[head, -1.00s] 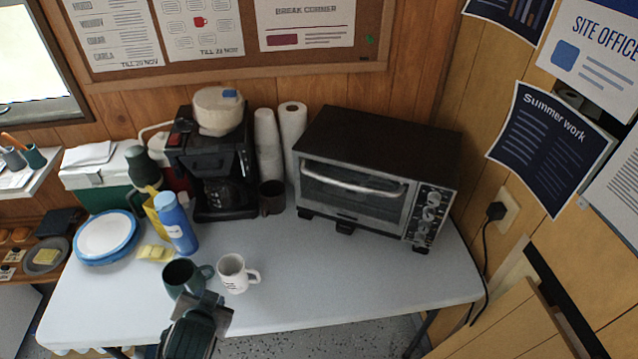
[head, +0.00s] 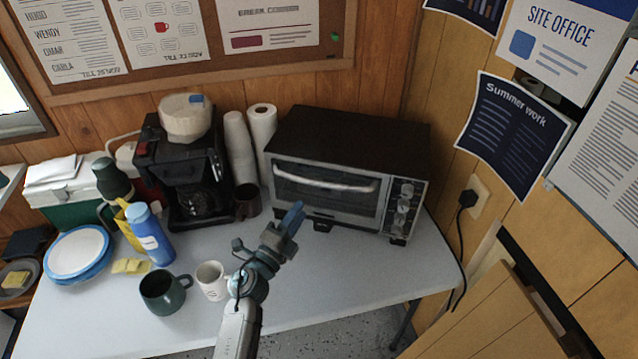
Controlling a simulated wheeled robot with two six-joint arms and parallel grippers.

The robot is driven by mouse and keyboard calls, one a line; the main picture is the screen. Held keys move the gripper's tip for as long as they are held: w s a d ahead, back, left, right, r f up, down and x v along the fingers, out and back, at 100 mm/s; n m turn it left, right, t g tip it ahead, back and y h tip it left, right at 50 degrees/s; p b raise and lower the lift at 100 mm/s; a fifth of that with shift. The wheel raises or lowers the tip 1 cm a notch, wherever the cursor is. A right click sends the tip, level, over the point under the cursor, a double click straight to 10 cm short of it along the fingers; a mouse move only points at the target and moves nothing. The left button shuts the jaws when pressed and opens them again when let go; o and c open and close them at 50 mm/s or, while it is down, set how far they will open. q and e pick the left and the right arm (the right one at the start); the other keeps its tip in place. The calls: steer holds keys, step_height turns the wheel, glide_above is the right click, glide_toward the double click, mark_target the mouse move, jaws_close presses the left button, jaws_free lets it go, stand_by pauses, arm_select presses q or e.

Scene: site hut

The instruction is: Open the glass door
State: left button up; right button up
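A toaster oven (head: 345,170) with a dark top stands at the back right of the white table. Its glass door (head: 322,192) is shut, with a pale, slightly bowed handle (head: 325,181) along the upper edge and knobs to the right. My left gripper (head: 296,213) is in front of the door's lower left part, below the handle, with blue fingertips pointing up towards the oven. The fingers overlap in this view, so I cannot tell their gap. They appear apart from the handle. My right gripper is not in view.
A green mug (head: 163,291) and a white mug (head: 211,280) stand left of my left arm. A coffee maker (head: 187,170), a dark mug (head: 247,201) and paper rolls (head: 262,135) stand left of the oven. The table (head: 375,265) is clear in front of the oven.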

mark_target(319, 184)
arm_select(q)
steer(key=p+x, duration=0.1)
steer(key=x, duration=0.9)
steer(key=shift+w+d, duration=0.2)
steer(key=shift+d, duration=0.05)
jaws_close()
